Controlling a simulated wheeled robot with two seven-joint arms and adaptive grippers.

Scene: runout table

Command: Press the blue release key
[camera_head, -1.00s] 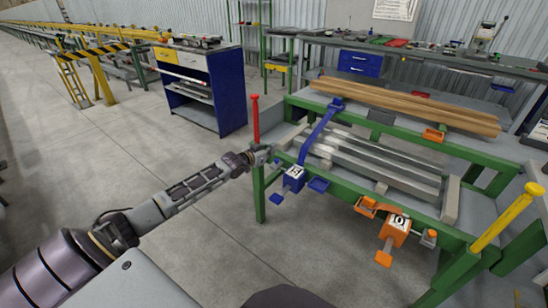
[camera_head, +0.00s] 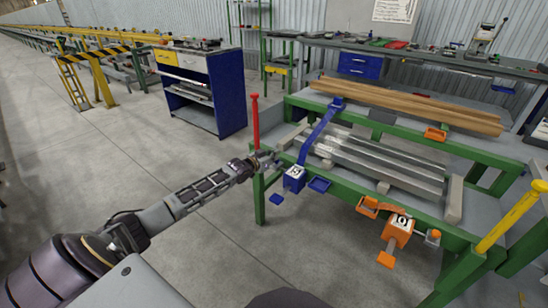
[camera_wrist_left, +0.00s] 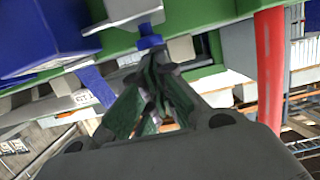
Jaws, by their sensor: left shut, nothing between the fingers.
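A blue latch box (camera_head: 293,178) with a white label is on the green front rail of the table, with a blue paddle (camera_head: 277,199) hanging below it. In the left wrist view, the blue box (camera_wrist_left: 45,40) is at upper left. A small blue piece (camera_wrist_left: 150,42) under a grey block looks like the release key; I cannot tell for certain. My left gripper (camera_head: 270,161) is beside the box, to its left. Its shut, empty fingertips (camera_wrist_left: 154,58) point at the small blue piece, very close; contact cannot be told. My right gripper is not in view.
A red post (camera_head: 255,122) stands close beside my left gripper. A blue arm (camera_head: 320,130) crosses the grey bars (camera_head: 385,165). An orange latch box (camera_head: 398,231) is farther right on the same rail (camera_head: 340,196). Open floor (camera_head: 180,150) lies to the left.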

